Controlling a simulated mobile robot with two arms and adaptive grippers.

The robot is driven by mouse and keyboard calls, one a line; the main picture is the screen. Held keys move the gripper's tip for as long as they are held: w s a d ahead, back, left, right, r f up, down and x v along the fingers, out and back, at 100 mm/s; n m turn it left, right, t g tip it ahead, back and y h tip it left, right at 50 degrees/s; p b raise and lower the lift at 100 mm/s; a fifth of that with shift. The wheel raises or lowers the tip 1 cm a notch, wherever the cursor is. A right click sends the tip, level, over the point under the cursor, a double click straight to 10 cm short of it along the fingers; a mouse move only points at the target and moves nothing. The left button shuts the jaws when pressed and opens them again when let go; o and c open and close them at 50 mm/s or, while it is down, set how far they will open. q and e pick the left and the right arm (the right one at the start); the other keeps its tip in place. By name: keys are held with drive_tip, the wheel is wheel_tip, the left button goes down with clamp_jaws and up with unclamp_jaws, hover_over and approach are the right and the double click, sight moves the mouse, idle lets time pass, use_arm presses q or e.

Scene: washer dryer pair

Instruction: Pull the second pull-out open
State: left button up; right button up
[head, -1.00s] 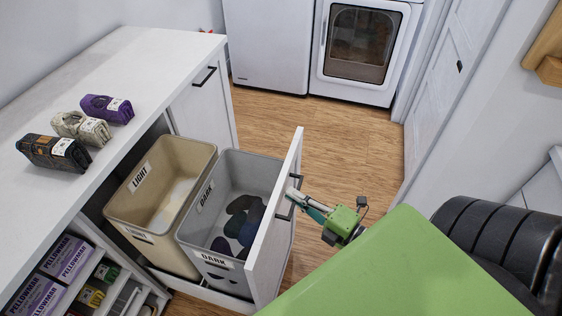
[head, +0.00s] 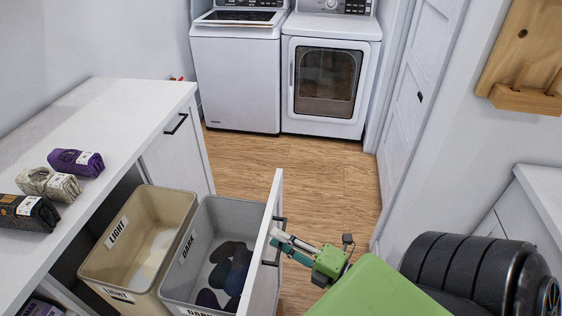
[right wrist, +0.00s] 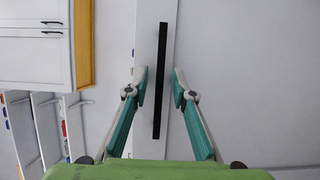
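An open pull-out with a white front panel (head: 262,245) stands out from the white cabinet in the head view. It carries a beige bin (head: 146,215) labelled LIGHT and a grey bin (head: 213,215) labelled DARK. My right gripper (head: 276,238) is at the black bar handle on the outer face of that panel. In the right wrist view the handle (right wrist: 161,50) runs upright between the two parted fingertips, with a gap on each side. Another front (head: 170,160), with its own black handle (head: 176,123), is closed farther along the cabinet. My left gripper is not in view.
Rolled bundles (head: 77,162) lie on the white countertop (head: 110,110). Dark items (head: 228,268) lie in the grey bin. A washer (head: 236,75) and dryer (head: 325,80) stand at the back. Wood floor (head: 290,170) is clear before them. A wall and door are on the right.

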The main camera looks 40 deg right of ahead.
drive_tip(key=v, duration=1.2)
